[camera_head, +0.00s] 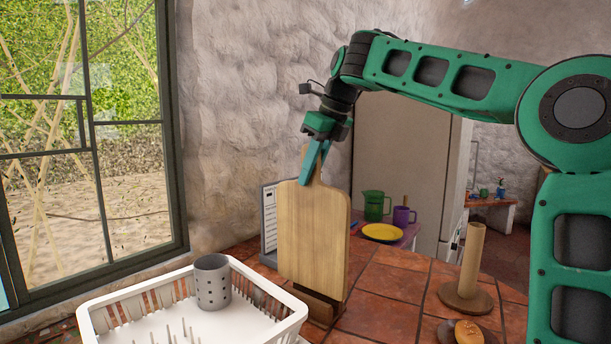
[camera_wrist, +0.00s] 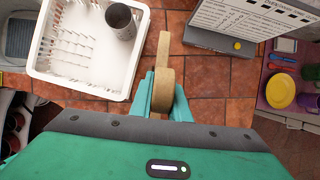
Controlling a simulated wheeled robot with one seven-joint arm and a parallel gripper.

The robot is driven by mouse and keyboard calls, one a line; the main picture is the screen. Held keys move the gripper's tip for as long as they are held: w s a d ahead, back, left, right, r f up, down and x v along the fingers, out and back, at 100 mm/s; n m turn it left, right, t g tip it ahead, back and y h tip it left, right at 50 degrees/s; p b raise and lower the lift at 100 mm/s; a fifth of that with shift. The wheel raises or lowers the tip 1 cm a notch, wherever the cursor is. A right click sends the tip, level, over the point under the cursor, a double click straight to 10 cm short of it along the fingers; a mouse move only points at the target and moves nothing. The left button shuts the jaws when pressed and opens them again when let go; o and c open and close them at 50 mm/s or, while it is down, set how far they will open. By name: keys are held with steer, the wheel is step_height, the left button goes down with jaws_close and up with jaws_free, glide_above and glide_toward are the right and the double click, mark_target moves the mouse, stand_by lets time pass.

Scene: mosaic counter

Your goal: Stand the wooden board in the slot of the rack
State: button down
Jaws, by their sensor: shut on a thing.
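My gripper (camera_head: 313,172) is shut on the handle from above. In the wrist view my gripper (camera_wrist: 163,100) has one finger on each side of the board (camera_wrist: 164,50), which shows nearly edge-on.
A white dish rack (camera_head: 100,316) with a grey perforated cup (camera_head: 213,282) stands left of the board. A white sign panel (camera_head: 269,220) stands behind. Tiles between board and stand are clear.

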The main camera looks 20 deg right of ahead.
steer(key=shift+f, duration=2.75)
stand_by(1.0)
steer(key=c, duration=1.6)
jaws_free()
steer(key=v, duration=1)
steer(key=shift+w+r, duration=0.1)
steer(key=shift+r, duration=0.3)
